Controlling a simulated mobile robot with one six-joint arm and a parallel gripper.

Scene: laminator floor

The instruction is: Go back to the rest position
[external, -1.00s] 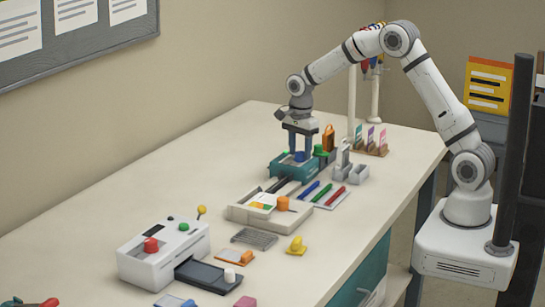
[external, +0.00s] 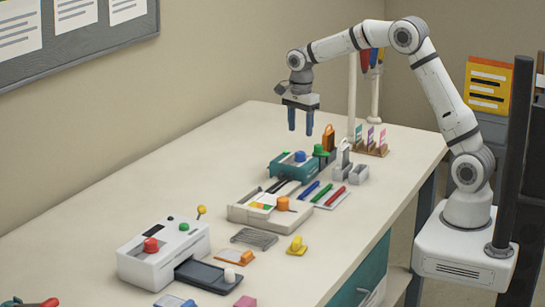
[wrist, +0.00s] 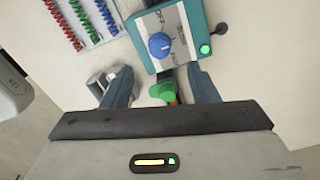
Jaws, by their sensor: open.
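My gripper (external: 300,121) is open and empty, pointing down in the air above the far part of the bench (external: 112,215). Its two blue fingers also show in the wrist view (wrist: 162,92), spread apart. Below it stands a teal machine (external: 293,170) with a blue knob (external: 299,156). In the wrist view the teal machine (wrist: 201,59) is at the top right, with its blue knob (wrist: 159,45) and a lit green button (wrist: 205,49). The fingers are clear of the knob.
A green-topped item (external: 320,151) and an orange tag (external: 328,136) stand close beside the teal machine. A card holder (external: 372,149) and a white post rack (external: 352,98) are behind. A white laminator (external: 162,252) is at the front left. Air above the bench is free.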

